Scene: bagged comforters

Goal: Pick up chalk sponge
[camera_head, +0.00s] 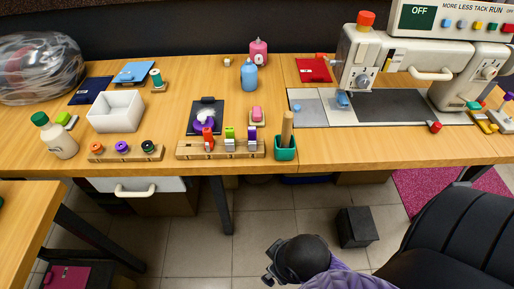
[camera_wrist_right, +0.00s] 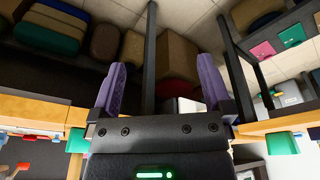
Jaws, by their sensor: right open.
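No object is clearly recognisable as the chalk sponge. A small pink block (camera_head: 257,113) on a little wooden base, on the table right of a black clipboard (camera_head: 198,116), could be it. My right gripper (camera_head: 269,270) is low at the bottom of the head view, below and in front of the table edge, apart from everything on top. In the right wrist view its two purple fingers (camera_wrist_right: 164,88) stand wide apart with nothing between them. My left gripper is not in view.
The wooden table (camera_head: 200,75) holds a white bin (camera_head: 116,111), a wooden rack (camera_head: 221,149) with coloured clips, and a green cup (camera_head: 285,150) holding a wooden rod. A sewing machine (camera_head: 362,58) stands right. A black chair (camera_head: 450,215) and black box (camera_head: 357,227) are on the floor side.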

